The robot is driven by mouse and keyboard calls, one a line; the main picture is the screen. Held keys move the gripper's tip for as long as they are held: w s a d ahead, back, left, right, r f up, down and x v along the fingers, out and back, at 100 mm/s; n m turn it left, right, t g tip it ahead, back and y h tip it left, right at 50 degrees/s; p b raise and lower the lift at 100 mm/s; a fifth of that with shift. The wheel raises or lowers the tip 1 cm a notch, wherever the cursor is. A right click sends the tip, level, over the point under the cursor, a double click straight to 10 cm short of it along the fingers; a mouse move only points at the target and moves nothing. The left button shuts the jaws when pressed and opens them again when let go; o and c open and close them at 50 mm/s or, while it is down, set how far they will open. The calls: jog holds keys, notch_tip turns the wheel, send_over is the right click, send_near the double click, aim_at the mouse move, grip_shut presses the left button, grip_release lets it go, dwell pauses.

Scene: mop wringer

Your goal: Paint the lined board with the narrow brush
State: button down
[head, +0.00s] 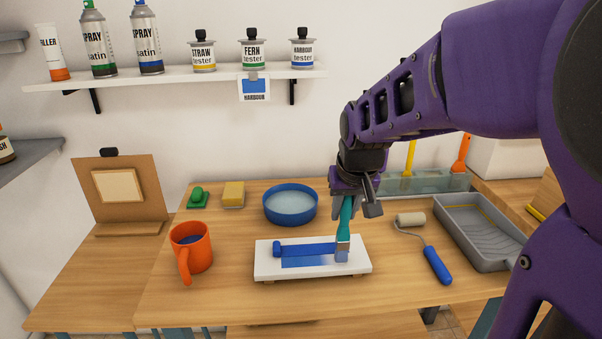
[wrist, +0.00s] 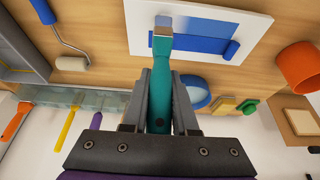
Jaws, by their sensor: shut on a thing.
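My gripper (head: 352,200) is shut on the teal handle of a narrow brush (head: 345,222). The brush points down, with its tip at the right end of the blue area on the white board (head: 264,268); I cannot tell whether it touches. The board also shows in the wrist view (wrist: 255,22), with the brush (wrist: 162,75) over it. A darker blue strip (head: 310,249) runs along the board and ends at a small blue roll (head: 277,249) on the left. A blue painted patch (head: 305,261) lies along its near side. An orange mug (head: 198,251) holds dark blue stuff.
A blue bowl (head: 290,217) of liquid, a yellow sponge (head: 233,194) and a green item (head: 198,199) stand behind the board. A small roller (head: 436,264) and grey tray (head: 480,243) lie to the right. Bare table surrounds the board's front.

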jog(key=shift+d, duration=0.2)
notch_tip(320, 180, up, 7)
jog(key=p, duration=0.5)
jog(key=shift+p, duration=0.3)
dwell(0.4)
jog(key=c, duration=1.2)
grip_release()
grip_shut()
